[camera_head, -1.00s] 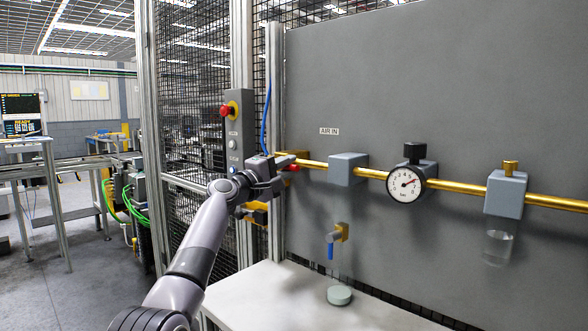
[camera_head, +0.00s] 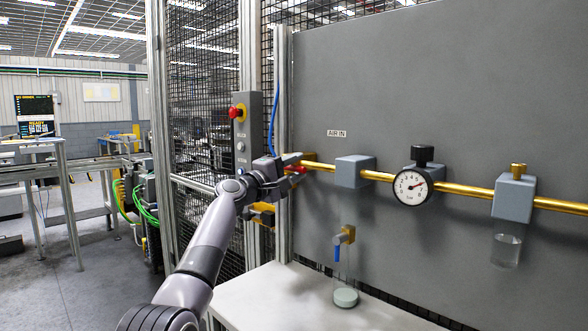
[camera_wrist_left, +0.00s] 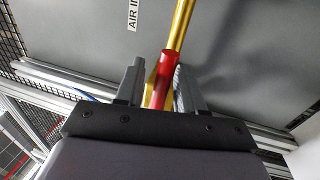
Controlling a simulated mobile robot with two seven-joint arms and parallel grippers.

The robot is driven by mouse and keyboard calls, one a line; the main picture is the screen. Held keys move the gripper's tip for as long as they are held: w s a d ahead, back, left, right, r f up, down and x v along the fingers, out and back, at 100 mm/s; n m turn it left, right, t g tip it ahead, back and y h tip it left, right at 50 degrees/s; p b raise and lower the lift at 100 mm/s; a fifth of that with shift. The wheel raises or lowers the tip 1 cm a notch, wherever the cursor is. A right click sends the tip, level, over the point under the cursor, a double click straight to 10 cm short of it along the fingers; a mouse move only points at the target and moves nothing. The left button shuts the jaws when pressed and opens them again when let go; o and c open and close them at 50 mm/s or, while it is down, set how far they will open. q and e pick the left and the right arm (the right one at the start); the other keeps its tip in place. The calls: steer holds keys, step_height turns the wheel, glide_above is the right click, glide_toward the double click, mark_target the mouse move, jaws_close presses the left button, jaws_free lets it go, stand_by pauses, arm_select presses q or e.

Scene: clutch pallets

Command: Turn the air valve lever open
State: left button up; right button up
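The red air valve lever (camera_wrist_left: 165,78) lies between the two fingers of my left gripper (camera_wrist_left: 162,78) in the left wrist view. The fingers are apart, one on each side of the lever, with a gap visible on the left; the right finger looks close to it. In the head view my left gripper (camera_head: 286,165) is at the left end of the brass pipe (camera_head: 376,176), below the AIR IN label (camera_head: 337,133). Only a small red part of the lever (camera_head: 299,170) shows there; the gripper hides the rest. My right gripper is not in view.
A pressure gauge (camera_head: 411,186) and grey blocks sit along the pipe to the right. A control box with a red button (camera_head: 237,112) stands left of the gripper. A blue-handled tap (camera_head: 338,252) hangs below, above a white table (camera_head: 270,298).

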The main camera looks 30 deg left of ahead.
arm_select(q)
steer(key=shift+s+f, duration=0.1)
steer(key=shift+v, duration=0.85)
steer(key=shift+b+v, duration=0.65)
steer(key=shift+v, duration=1.95)
steer(key=shift+s, duration=0.1)
